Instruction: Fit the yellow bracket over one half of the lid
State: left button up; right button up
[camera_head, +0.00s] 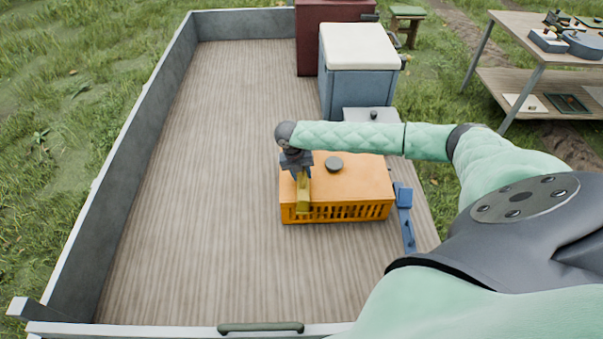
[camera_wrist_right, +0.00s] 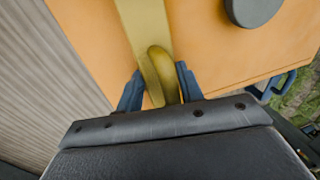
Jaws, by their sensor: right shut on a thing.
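An orange crate with slatted sides stands on the trailer bed, covered by an orange lid (camera_head: 345,178) with a dark round knob (camera_head: 334,164) at its middle. The yellow bracket (camera_head: 303,198) lies over the lid's left part, and its end hangs down the crate's near side. My right gripper (camera_head: 299,176) is above the left half of the lid. In the wrist view the right gripper (camera_wrist_right: 160,92) is shut on the bracket's curved yellow handle (camera_wrist_right: 162,72), with the flat yellow strip against the lid. The bracket's far end is hidden by my arm. My left gripper is not in view.
A blue latch-like piece (camera_head: 404,205) lies right of the crate. Behind stand a grey box (camera_head: 365,114), a blue cooler with a white lid (camera_head: 358,50) and a dark red box (camera_head: 309,38). The trailer bed (camera_head: 200,200) is clear at left.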

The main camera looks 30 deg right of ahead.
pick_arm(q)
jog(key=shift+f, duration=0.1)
pick_arm(e)
jog(key=shift+f, duration=0.2)
jog(key=o, duration=1.2)
jog(key=shift+c, duration=0.2)
jog(key=shift+s, duration=0.1)
jog(key=shift+a+f, duration=0.1)
jog(key=b+v, duration=0.3)
jog(key=v, duration=0.3)
jog(key=shift+r, duration=0.4)
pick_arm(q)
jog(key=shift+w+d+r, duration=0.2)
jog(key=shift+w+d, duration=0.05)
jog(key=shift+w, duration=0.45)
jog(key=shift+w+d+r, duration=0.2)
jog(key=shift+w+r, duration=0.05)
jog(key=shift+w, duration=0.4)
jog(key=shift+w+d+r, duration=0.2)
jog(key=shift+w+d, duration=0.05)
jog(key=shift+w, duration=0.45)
pick_arm(e)
jog(key=shift+r, duration=0.65)
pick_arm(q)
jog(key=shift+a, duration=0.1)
pick_arm(e)
jog(key=shift+a, duration=0.1)
